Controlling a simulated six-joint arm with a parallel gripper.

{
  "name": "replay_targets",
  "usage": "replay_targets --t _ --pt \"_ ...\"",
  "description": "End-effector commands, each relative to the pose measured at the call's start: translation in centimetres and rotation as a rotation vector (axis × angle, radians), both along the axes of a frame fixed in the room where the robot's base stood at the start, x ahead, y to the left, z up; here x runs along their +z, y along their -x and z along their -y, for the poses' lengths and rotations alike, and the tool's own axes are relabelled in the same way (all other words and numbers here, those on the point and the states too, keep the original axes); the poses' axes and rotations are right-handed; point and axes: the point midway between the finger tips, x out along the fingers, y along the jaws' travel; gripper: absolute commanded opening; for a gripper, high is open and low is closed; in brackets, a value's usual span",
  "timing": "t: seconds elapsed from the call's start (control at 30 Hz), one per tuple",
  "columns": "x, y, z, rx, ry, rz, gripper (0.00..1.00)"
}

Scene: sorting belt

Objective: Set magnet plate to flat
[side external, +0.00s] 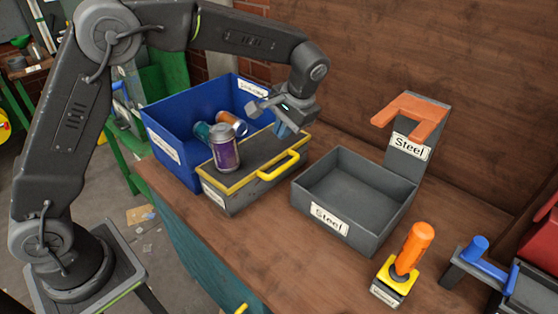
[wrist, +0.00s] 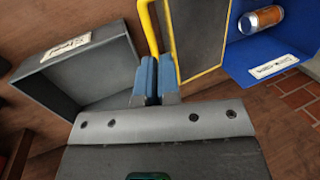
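An orange notched plate (side external: 410,114), which I take to be the magnet plate, sits on a grey upright (side external: 405,150) labelled "Steel", behind the grey bin. From this view I cannot tell its exact angle. An orange handle (side external: 414,246) leans slightly on a small yellow-topped base (side external: 396,276), whose label is too small to read. My gripper (side external: 284,131) is over the far end of the yellow-edged box, well left of the plate. In the wrist view its blue fingers (wrist: 156,78) are together with nothing visible between them. The plate is out of the wrist view.
The grey "Steel" bin (side external: 323,217) is empty. A purple can (side external: 225,150) stands on the yellow-edged box (side external: 225,196) with a yellow handle (side external: 281,168). A blue bin (side external: 165,118) holds cans. A blue lever (side external: 483,254) is at right.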

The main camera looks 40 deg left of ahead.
Motion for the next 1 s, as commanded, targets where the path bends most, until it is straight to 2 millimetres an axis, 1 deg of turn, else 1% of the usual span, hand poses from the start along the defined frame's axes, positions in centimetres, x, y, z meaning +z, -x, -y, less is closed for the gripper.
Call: replay_targets --t 0.03,0.1,0.17,0.27,0.33,0.47,0.8,0.9,1.0 --pt "0.9 0.5 -0.5 0.011 0.076 0.017 0.0" --pt "1.7 0.8 -0.6 0.017 0.158 0.038 0.0" --pt "2.1 0.9 -0.7 0.019 0.202 0.052 0.0" --pt "2.0 1.0 -0.7 0.02 0.233 0.061 0.0" --pt "1.3 1.0 -0.7 0.02 0.235 0.062 0.0" --pt "-0.8 1.1 -0.9 0.02 0.233 0.058 0.0" --pt "-7.7 1.1 -1.6 0.021 0.231 0.057 0.0" --pt "-9.3 1.1 -1.7 0.021 0.231 0.058 0.0" --pt "-10.5 1.0 -1.8 0.021 0.231 0.06 0.0"
